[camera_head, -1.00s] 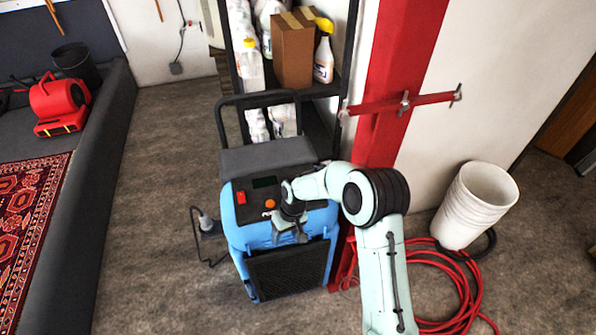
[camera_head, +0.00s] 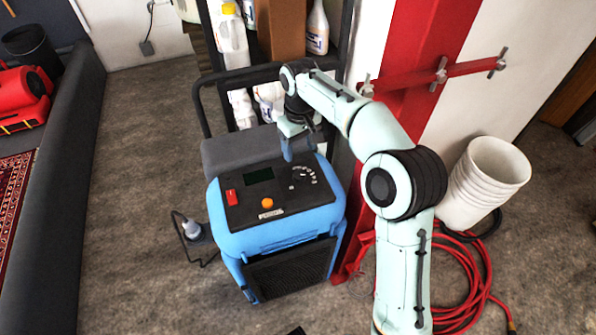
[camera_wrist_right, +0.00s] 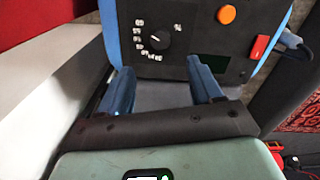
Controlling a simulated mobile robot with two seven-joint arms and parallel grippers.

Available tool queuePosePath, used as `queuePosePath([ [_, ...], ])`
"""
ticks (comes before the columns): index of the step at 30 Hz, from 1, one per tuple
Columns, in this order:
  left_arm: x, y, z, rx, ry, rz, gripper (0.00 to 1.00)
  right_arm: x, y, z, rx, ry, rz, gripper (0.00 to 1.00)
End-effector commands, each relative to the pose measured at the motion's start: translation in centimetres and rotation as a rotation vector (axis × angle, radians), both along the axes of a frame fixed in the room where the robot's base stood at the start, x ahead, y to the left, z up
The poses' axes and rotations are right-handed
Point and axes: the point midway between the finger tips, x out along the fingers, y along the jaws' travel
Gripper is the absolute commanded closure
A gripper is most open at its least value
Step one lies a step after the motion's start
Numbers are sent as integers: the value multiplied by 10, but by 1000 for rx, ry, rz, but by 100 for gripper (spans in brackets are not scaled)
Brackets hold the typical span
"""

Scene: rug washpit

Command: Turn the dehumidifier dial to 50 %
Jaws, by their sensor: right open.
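The blue dehumidifier (camera_head: 285,228) stands on the floor with a black sloped control panel on top. Its dark round dial (camera_head: 297,174), ringed by pale printed marks, is at the panel's right side in the head view. The dial (camera_wrist_right: 159,42) shows clearly in the right wrist view; I cannot read its setting. My right gripper (camera_head: 300,145) is above the back of the machine, behind the dial in the head view. It is open and empty, and its two blue-grey fingers (camera_wrist_right: 163,82) point toward the panel, apart from the dial. My left gripper is out of view.
An orange button (camera_head: 267,203), a red switch (camera_head: 231,197) and a dark display (camera_head: 258,175) share the panel. A black handle frame and shelf with bottles (camera_head: 232,40) stand behind. A red post (camera_head: 408,60), white buckets (camera_head: 484,185) and red hose (camera_head: 478,290) are at right.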

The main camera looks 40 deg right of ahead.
Motion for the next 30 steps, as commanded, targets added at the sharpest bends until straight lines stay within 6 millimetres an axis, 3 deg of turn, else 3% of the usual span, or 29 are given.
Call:
queuePosePath([
  [9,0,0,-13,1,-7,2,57,-1,0,-71,1,6,0,35],
  [15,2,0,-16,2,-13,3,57,0,0,-99,0,2,-2,35],
  [28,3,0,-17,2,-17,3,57,0,0,-109,0,0,-1,35],
  [29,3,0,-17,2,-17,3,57,0,0,-109,0,0,-1,38],
  [30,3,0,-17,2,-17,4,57,0,0,-109,0,0,-1,52],
])
